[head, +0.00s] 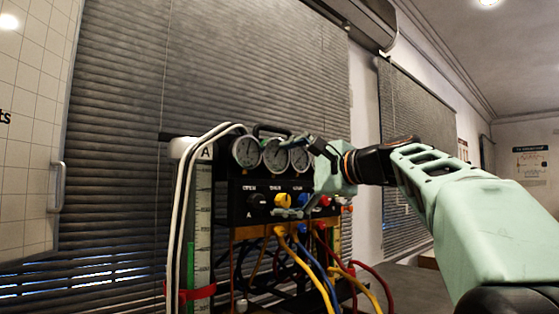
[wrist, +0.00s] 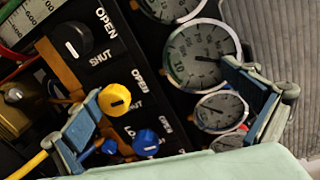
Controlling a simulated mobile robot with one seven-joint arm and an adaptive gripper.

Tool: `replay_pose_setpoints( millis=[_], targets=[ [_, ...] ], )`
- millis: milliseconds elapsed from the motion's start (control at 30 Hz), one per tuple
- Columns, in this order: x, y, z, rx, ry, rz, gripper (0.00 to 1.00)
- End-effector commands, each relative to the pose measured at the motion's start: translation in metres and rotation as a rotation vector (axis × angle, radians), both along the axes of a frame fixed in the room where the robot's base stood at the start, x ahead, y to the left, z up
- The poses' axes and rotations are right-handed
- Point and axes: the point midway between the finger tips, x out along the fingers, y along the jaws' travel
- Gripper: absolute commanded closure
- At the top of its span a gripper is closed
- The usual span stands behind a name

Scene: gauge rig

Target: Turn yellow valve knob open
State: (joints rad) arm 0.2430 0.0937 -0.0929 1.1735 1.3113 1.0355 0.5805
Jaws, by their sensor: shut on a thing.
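The yellow valve knob (head: 283,200) is on the front of the black gauge panel (head: 238,186), between a black and a blue knob. In the wrist view the yellow knob (wrist: 115,100) has a dark mark and sits beside OPEN and SHUT labels. My gripper (head: 296,176) is at the panel with its fingers wide apart. In the wrist view, the left finger of my gripper (wrist: 165,90) is close beside the yellow knob, and the right finger overlaps the gauges. The fingers span part of the panel and are not closed around the yellow knob. Exact contact points are hidden.
Round gauges (head: 246,151) line the panel top. A black knob (wrist: 72,41) and a blue knob (wrist: 146,142) flank the yellow one. Yellow, blue and red hoses (head: 300,262) hang below. Window blinds (head: 120,130) stand behind.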

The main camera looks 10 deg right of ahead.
Motion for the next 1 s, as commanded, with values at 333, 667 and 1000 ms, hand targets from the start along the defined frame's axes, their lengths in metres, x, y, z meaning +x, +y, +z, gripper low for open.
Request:
replay_pose_setpoints(
  millis=[333,667,1000],
  targets=[
    [-0.011,-0.013,0.011,0.002,-0.016,-0.017,0.32],
    [-0.03,-0.027,0.01,0.001,-0.015,-0.017,0.43],
    [-0.048,-0.037,0.005,0.0,-0.006,-0.009,0.58]
  ],
)
